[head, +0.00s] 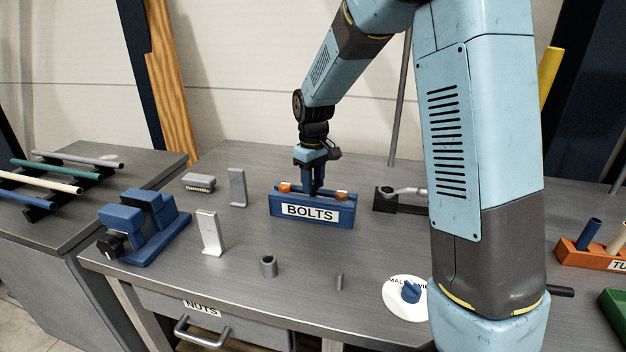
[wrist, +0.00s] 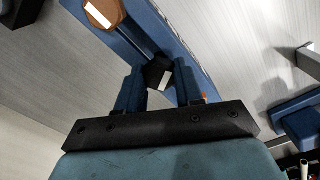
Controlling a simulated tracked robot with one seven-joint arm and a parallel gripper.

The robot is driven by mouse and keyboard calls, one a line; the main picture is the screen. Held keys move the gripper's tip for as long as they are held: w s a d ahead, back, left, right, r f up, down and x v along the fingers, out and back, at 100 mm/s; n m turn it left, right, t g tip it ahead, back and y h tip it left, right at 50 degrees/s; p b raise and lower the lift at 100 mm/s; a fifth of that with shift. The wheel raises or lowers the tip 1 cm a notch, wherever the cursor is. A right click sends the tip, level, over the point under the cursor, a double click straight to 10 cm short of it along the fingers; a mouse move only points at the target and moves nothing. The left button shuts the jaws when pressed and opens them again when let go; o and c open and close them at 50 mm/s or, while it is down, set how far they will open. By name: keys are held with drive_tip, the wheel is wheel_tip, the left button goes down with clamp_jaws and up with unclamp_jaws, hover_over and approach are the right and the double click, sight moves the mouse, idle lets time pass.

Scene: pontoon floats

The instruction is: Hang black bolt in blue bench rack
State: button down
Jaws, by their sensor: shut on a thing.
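The blue bench rack (head: 290,207) stands mid-table with a white BOLTS label on its front. Its blue bar also shows in the wrist view (wrist: 192,48). My gripper (head: 312,188) is directly above the rack's middle, pointing down. In the wrist view, my gripper (wrist: 158,88) is shut on the black bolt (wrist: 155,72), whose dark six-sided head with a pale mark sits between the blue fingers. The bolt's shank is hidden, so I cannot tell whether it is in a slot. An orange-brown bolt (head: 285,187) hangs left of the gripper, another (head: 342,194) right of it.
A black clamp-like tool (head: 395,199) lies just right of the rack. A grey ring (head: 268,266) and a white dial (head: 405,298) are in front.

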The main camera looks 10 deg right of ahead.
sight(314, 183)
drive_tip(key=shift+f, duration=0.65)
drive_tip(key=c, duration=0.7)
unclamp_jaws()
drive_tip(key=shift+o, duration=0.2)
wheel_tip(314, 183, up, 14)
drive_tip(key=shift+f, duration=0.2)
drive_tip(key=s+d+r+m+t, duration=0.1)
drive_tip(key=s+d+r+m, duration=0.1)
drive_tip(key=s+d+r, duration=0.4)
drive_tip(key=s+d+r+m+t, duration=0.1)
drive_tip(key=s+d+m+t, duration=0.15)
drive_tip(key=s, duration=0.65)
drive_tip(key=s+d+f+m+t, duration=0.1)
drive_tip(key=s+d, duration=0.2)
drive_tip(key=s, duration=0.4)
drive_tip(key=s+d+m+t, duration=0.1)
drive_tip(key=s+d+m, duration=0.1)
drive_tip(key=s, duration=0.5)
drive_tip(key=shift+s+d+f, duration=0.2)
drive_tip(key=shift+d+f, duration=0.15)
drive_tip(key=shift+d, duration=0.05)
